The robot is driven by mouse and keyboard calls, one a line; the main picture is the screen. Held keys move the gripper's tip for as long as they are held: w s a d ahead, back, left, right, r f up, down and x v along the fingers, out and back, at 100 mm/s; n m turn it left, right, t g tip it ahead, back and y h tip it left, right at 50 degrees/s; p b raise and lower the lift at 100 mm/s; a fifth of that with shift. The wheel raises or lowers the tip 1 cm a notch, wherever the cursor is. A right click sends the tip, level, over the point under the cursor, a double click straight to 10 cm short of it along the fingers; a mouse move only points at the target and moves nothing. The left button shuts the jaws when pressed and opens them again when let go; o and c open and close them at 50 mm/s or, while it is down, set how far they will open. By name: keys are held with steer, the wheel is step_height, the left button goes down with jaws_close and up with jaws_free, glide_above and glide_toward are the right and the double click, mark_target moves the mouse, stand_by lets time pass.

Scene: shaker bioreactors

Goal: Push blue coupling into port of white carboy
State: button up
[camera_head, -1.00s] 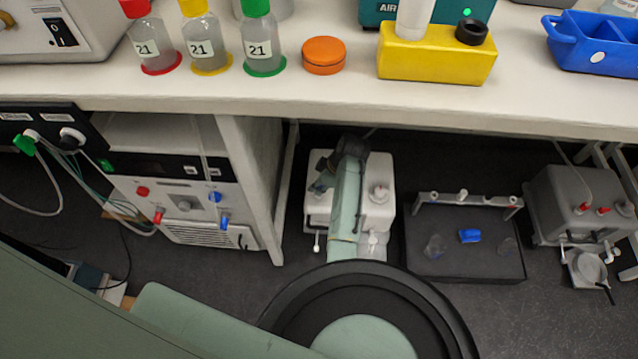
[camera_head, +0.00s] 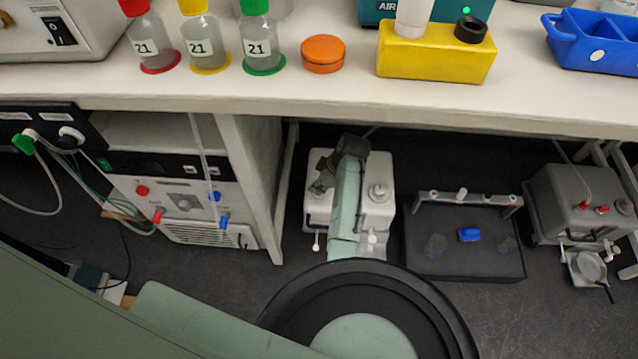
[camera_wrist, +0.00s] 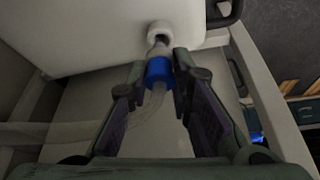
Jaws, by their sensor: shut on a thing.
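The white carboy (camera_head: 376,215) stands on the floor under the bench, partly hidden behind my arm. In the wrist view the carboy (camera_wrist: 90,30) fills the upper left, and its white port (camera_wrist: 161,33) points toward my gripper. My gripper (camera_wrist: 162,78) is shut on the blue coupling (camera_wrist: 159,71), with a fingertip on each side of it. The coupling is lined up below the port, with a grey metal-looking piece between them; I cannot tell how far it is seated. A clear tube trails from its lower end. In the head view my arm hides the gripper and coupling.
A black tray (camera_head: 465,262) with a small blue part (camera_head: 470,235) stands right of the carboy. A grey carboy (camera_head: 580,205) stands further right. A control unit (camera_head: 190,200) with red and blue fittings is at left. The bench edge (camera_head: 330,108) overhangs my arm.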

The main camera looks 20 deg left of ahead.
steer(key=shift+f+b, duration=0.5)
steer(key=shift+f, duration=0.7)
stand_by(1.6)
steer(key=o, duration=1)
steer(key=shift+r, duration=0.1)
steer(key=v, duration=1.2)
steer(key=shift+s, duration=0.1)
